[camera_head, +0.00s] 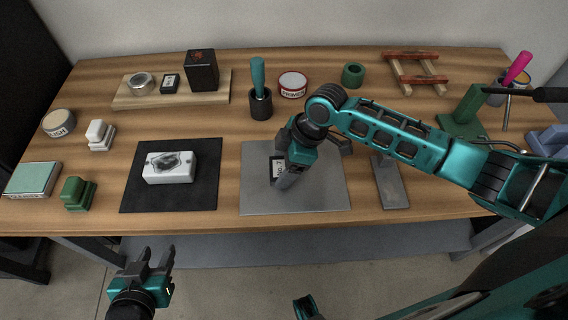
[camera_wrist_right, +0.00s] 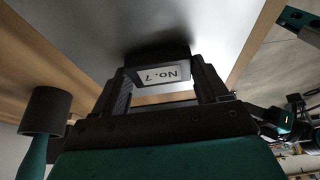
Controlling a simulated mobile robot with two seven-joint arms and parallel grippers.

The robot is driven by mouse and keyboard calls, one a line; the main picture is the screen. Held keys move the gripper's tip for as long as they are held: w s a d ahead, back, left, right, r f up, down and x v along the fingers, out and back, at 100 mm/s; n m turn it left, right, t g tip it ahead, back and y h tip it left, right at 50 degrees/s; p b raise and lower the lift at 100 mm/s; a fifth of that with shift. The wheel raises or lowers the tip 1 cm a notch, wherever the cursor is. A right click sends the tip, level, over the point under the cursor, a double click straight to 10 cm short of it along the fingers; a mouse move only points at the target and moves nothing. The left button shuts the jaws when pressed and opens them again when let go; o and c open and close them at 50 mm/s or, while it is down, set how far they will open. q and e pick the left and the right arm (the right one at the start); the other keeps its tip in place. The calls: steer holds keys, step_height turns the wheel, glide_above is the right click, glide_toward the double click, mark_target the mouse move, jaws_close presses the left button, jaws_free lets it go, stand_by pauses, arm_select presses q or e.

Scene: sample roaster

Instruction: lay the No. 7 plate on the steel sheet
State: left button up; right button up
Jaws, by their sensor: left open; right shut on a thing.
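The No. 7 plate (camera_head: 276,170) is a small dark plate with a white label, partly hidden by my right gripper (camera_head: 286,184) in the head view. In the right wrist view the plate (camera_wrist_right: 158,74) is between the two fingers of the right gripper (camera_wrist_right: 165,90), its label upside down. The grey steel sheet (camera_head: 325,190) lies under it on the bench, and the sheet (camera_wrist_right: 95,28) fills the wrist view's top. A dark shadow lies by the plate; I cannot tell whether it touches the sheet. My left gripper (camera_head: 153,262) is open and empty before the bench's front edge.
A black mat (camera_head: 133,195) with a white block (camera_head: 168,176) lies left of the sheet. A grey metal piece (camera_head: 390,185) lies to its right. A black cup (camera_head: 261,106) with a teal-handled tool and a primer tin (camera_head: 292,88) stand behind.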

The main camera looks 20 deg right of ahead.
arm_select(q)
steer(key=shift+w+r, duration=0.1)
steer(key=shift+r, duration=0.1)
arm_select(e)
steer(key=shift+f, duration=0.15)
steer(key=o, duration=0.8)
arm_select(q)
steer(key=shift+f, duration=0.25)
arm_select(e)
steer(key=o, duration=0.4)
steer(key=shift+c, duration=0.2)
arm_select(q)
steer(key=shift+s, duration=0.2)
steer(key=shift+s+a+r+p, duration=0.25)
steer(key=shift+a+r+p, duration=0.3)
steer(key=shift+p, duration=0.65)
arm_select(e)
steer(key=v, duration=1.2)
arm_select(q)
steer(key=shift+d, duration=0.2)
